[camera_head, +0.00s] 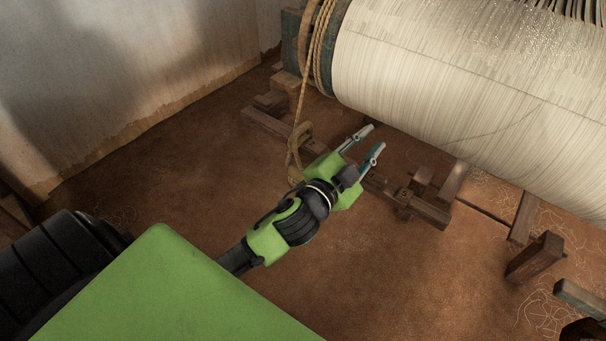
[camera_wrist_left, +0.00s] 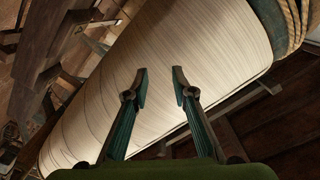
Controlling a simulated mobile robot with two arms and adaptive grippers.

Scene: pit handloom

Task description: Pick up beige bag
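No beige bag can be made out in either view. My left gripper (camera_head: 369,145) is in the middle of the head view, over the brown floor and just in front of the large thread-wound roller (camera_head: 450,85). Its two fingers are apart with nothing between them. In the left wrist view the open fingers (camera_wrist_left: 160,85) point toward the pale threads of the roller (camera_wrist_left: 190,45). My right gripper is in neither view.
A rope (camera_head: 318,50) wraps the roller's left end and hangs down beside my left gripper. Low wooden beams (camera_head: 425,208) lie under the roller. A wooden block (camera_head: 535,257) stands at right. A plaster wall (camera_head: 130,70) bounds the left. Floor (camera_head: 170,180) between is bare.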

